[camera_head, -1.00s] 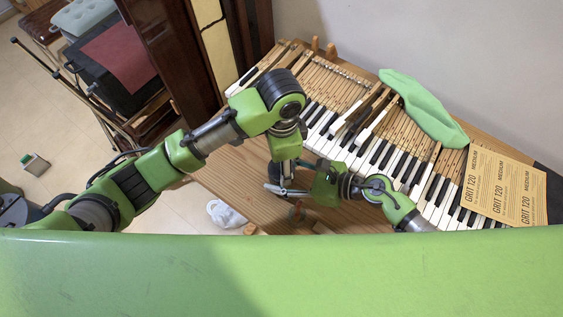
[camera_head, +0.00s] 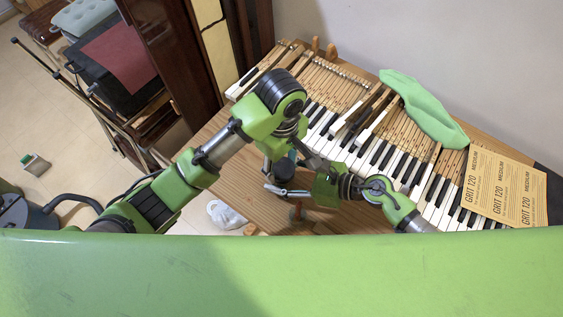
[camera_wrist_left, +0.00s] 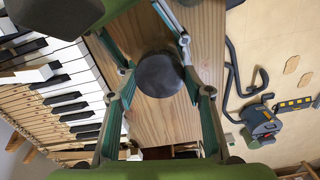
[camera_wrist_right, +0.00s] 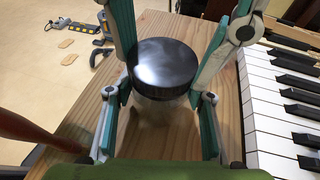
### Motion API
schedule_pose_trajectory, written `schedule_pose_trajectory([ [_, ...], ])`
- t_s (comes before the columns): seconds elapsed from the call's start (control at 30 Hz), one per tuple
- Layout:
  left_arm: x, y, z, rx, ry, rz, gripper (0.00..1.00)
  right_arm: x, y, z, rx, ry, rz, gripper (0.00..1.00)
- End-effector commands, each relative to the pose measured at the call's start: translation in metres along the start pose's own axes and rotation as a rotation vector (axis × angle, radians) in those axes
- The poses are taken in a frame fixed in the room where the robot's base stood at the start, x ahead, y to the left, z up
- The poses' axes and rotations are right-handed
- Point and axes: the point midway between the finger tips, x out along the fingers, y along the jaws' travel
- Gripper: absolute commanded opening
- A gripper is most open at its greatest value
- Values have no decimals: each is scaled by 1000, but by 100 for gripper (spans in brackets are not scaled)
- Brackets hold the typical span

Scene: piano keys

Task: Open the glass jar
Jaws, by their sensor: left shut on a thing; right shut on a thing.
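The glass jar (camera_wrist_right: 150,125) stands on the wooden surface, its clear body faint between the fingers in the right wrist view. Its round black lid (camera_wrist_right: 165,66) sits at its top and also shows in the left wrist view (camera_wrist_left: 158,75). My left gripper (camera_head: 285,163) is at the lid from above, shut on it, its fingers on either side. My right gripper (camera_head: 284,190) reaches in from the right, low beside the jar, and is shut on the jar body. In the head view the jar is mostly hidden by my grippers. I cannot tell whether the lid is loose.
Piano keys (camera_wrist_right: 282,105) run close beside the jar. A green cloth (camera_head: 424,108) and grit 120 sandpaper sheets (camera_head: 504,187) lie on the keyboard. A white crumpled item (camera_head: 225,214) lies below the wooden surface (camera_head: 235,180).

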Motion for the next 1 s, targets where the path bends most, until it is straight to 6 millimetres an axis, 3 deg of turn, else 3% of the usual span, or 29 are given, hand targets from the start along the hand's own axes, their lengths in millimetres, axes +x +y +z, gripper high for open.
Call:
schedule_pose_trajectory([
  [0.17, 0, -1, 0, -171, 0, -3, 20, 0, -1, -2, 3, 4, -2, 0],
  [1.0, -8, 0, -1, -163, 3, 2, 20, 0, 0, -2, 1, 4, -1, 0],
])
